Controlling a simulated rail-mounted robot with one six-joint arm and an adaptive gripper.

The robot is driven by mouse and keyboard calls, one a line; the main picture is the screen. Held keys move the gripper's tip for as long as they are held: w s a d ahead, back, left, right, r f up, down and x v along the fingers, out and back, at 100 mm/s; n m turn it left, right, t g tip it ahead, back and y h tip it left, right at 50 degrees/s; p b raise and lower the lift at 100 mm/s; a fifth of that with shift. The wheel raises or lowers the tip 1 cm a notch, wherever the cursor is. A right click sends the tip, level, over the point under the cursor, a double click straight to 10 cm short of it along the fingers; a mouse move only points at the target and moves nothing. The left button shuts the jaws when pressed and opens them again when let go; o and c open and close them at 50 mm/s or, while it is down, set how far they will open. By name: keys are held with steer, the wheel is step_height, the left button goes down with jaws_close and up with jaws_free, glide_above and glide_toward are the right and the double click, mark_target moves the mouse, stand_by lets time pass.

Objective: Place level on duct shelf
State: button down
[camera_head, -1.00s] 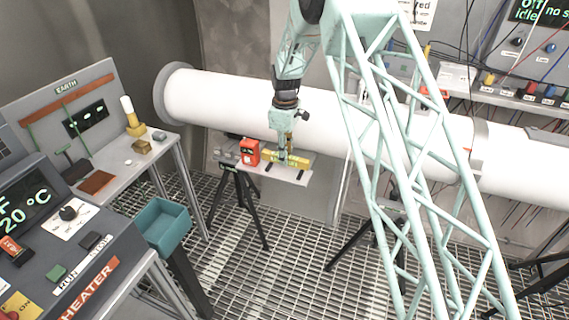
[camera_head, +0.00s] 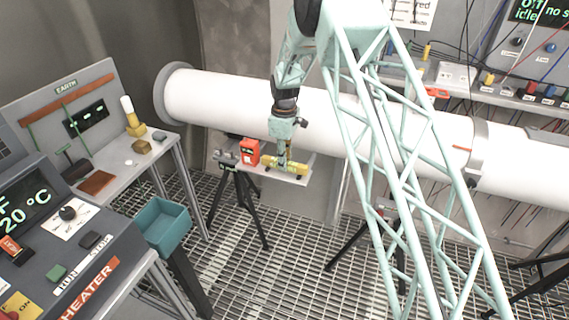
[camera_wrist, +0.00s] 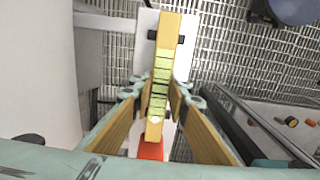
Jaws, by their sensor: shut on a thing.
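The level is a yellow bar (camera_head: 285,166) with a green-tinted, dark-lined middle in the wrist view (camera_wrist: 162,75). My gripper (camera_head: 281,162) is shut on it near its middle, with one finger on each side in the wrist view (camera_wrist: 160,98). The duct shelf is a small white plate (camera_head: 301,178) beside the big white duct (camera_head: 240,100). It also shows under the level in the wrist view (camera_wrist: 146,40). The level lies lengthwise over the shelf, very close to it; I cannot tell whether they touch. A dark block (camera_wrist: 180,39) sticks out beside the level.
A red box (camera_head: 249,152) stands at the shelf's left end, close to the level. Dark tripod legs (camera_head: 255,215) stand below on the grating floor. A teal bin (camera_head: 163,225) and a bench (camera_head: 120,165) are at left. My own lattice arm crosses the right side.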

steer(key=shift+f, duration=0.1)
steer(key=c, duration=2.5)
jaws_free()
step_height(320, 180, up, 12)
